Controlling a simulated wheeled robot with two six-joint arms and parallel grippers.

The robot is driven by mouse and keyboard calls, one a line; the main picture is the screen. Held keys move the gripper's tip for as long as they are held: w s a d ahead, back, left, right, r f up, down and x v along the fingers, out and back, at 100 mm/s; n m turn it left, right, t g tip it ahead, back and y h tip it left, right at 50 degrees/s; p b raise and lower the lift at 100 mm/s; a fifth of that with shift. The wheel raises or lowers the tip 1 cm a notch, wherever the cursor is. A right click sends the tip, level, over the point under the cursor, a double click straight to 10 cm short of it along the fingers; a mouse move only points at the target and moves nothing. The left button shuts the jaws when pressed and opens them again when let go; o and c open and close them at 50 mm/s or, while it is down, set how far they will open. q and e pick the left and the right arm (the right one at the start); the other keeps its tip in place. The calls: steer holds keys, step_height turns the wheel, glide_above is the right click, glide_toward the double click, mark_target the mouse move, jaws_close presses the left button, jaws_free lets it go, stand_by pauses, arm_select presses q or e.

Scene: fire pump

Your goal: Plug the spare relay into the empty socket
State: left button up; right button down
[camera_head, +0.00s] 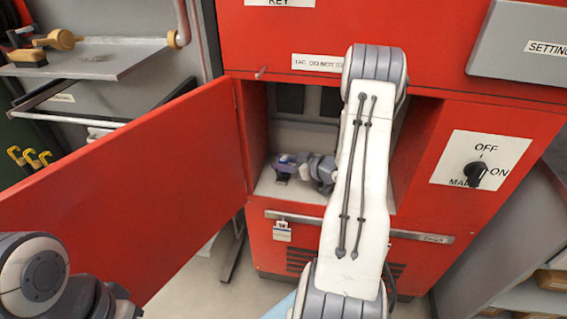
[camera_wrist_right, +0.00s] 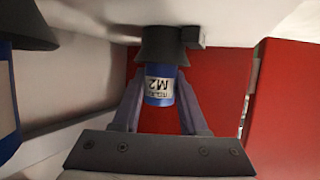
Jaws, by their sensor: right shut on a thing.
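In the right wrist view a blue relay (camera_wrist_right: 159,88) with a white label, apparently "M2", has a flared dark base against a pale surface. My right gripper (camera_wrist_right: 160,95) has one finger on each side of its blue body and is shut on it. In the head view the gripper (camera_head: 290,164) is low inside the open red cabinet, near its floor, partly hidden by my arm. Dark shapes (camera_head: 290,98) show on the cabinet's back wall; I cannot tell whether one is the empty socket. My left arm is at the lower left, its fingertips out of view.
Another blue body (camera_wrist_right: 6,100) with a dark base is at the wrist view's left edge. The open red door (camera_head: 150,185) bounds the cabinet at left. A rotary switch (camera_head: 474,174) is at right. A tagged rail (camera_head: 420,237) runs below the opening.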

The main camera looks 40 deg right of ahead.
steer(key=shift+c, duration=1.8)
jaws_free()
steer(key=p+v, duration=0.2)
steer(key=v, duration=0.8)
steer(key=shift+s+r, duration=0.15)
steer(key=shift+s, duration=0.05)
steer(key=shift+w, duration=0.1)
